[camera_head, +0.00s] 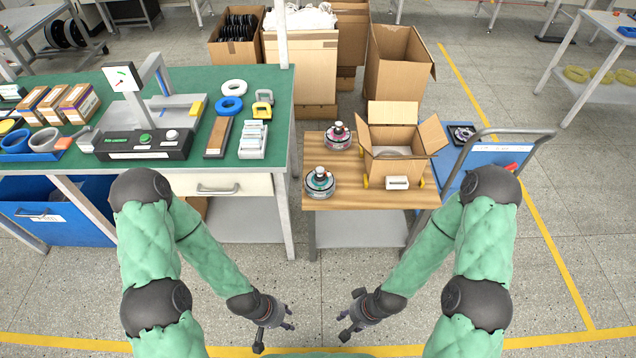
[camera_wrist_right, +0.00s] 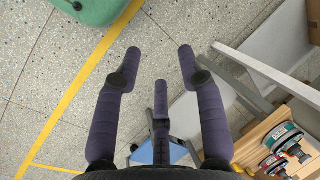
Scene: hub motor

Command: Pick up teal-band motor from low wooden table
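The teal-band motor (camera_head: 320,182) sits upright at the left front of the low wooden table (camera_head: 370,197). A similar motor with a pink band (camera_head: 338,136) stands behind it. Both motors also show at the lower right of the right wrist view, the teal-band motor (camera_wrist_right: 283,136) beside the pink-band motor (camera_wrist_right: 273,163). My left gripper (camera_head: 288,318) and my right gripper (camera_head: 346,321) hang over the floor in front of the table, apart from both motors. In the right wrist view, my right gripper's fingers (camera_wrist_right: 160,72) are spread, with nothing between them.
An open cardboard box (camera_head: 391,165) stands on the wooden table, right of the motors. A white label-like item (camera_head: 397,183) is at its front. A green workbench (camera_head: 275,115) stands left, a blue cart (camera_head: 485,152) right. Floor before the table is clear.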

